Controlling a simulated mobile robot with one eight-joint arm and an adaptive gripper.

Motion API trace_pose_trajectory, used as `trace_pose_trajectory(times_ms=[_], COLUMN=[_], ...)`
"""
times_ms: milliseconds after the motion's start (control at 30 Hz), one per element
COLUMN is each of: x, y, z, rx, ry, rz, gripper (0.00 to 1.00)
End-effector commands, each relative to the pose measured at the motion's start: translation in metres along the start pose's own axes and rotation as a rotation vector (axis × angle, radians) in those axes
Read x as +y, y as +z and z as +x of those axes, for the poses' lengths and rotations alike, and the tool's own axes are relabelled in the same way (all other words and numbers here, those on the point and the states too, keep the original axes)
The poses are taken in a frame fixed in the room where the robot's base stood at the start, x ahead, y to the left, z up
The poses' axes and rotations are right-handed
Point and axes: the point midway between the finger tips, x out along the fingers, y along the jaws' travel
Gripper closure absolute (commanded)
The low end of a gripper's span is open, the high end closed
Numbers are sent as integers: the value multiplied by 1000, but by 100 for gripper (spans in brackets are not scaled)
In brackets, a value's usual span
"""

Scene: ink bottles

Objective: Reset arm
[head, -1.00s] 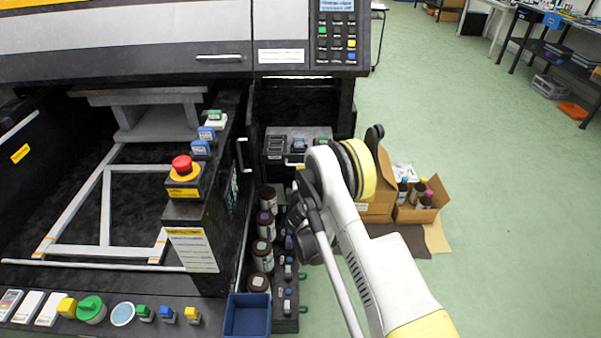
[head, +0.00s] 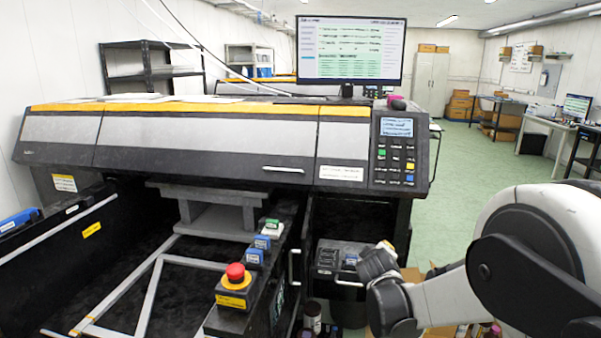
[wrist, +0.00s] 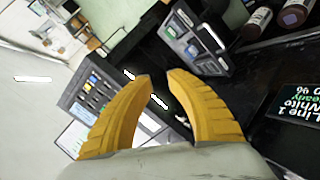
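My arm reaches in from the right of the head view, bent, with its wrist end in front of the printer's right side. My gripper (wrist: 160,80) shows in the wrist view as two yellow ribbed fingers. They are apart with nothing between their tips, so it is open and empty. In the head view the fingers are mostly hidden behind my wrist. Ink bottles (wrist: 257,22) with brown bodies and white labels show at the upper right of the wrist view. A bottle (head: 312,315) also shows low in the head view, left of my wrist.
The large printer (head: 200,135) fills the left and middle, with a control panel (head: 395,150) and a red emergency button (head: 235,272). A monitor (head: 350,50) stands above it. Cardboard boxes (head: 412,275) are partly hidden behind my arm. Green floor (head: 460,160) is open at the right.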

Motion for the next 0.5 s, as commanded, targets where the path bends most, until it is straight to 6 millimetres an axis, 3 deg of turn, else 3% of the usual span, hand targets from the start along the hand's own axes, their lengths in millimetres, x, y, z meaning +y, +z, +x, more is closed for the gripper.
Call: trace_pose_trajectory(times_ms=[33, 233, 367, 500], x=[9, 22, 14, -5], y=[5, 31, 55, 83], z=[-25, -117, -177, -238], rx=[-16, -86, -133, -185], ry=[-23, -124, -192, -266], rz=[50, 260, 393, 533], gripper=[80, 80, 80, 80])
